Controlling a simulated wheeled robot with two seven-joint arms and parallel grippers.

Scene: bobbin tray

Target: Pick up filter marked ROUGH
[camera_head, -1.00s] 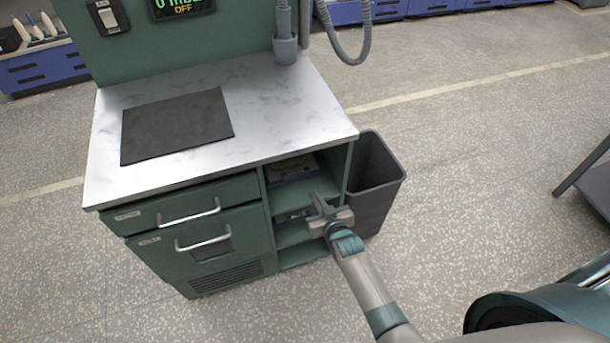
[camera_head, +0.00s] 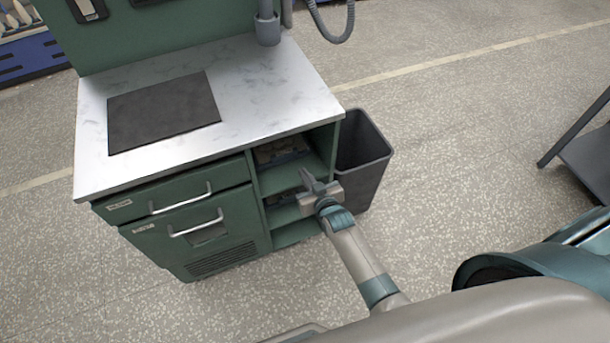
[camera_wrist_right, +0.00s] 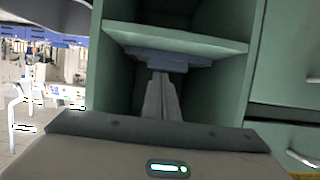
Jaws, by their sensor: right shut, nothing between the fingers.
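No filter with a readable ROUGH mark shows. My right gripper (camera_head: 314,186) is shut and empty in front of the green cabinet's open shelves (camera_head: 296,178). In the right wrist view its closed fingers (camera_wrist_right: 161,80) point into a shelf compartment. A blue-grey flat item (camera_wrist_right: 166,58) lies against the shelf board there, beyond the fingertips; I cannot tell what it is. In the head view the upper compartment holds a dark tray-like item (camera_head: 281,153) with lighter things on it. The lower compartment is partly hidden by my gripper. My left gripper is out of view.
A marbled worktop (camera_head: 250,88) with a dark mat (camera_head: 163,111) tops the cabinet. Two handled drawers (camera_head: 180,205) are left of the shelves. A grey bin (camera_head: 364,160) stands close on the right. A dark frame (camera_head: 585,150) is at far right. Floor in front is clear.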

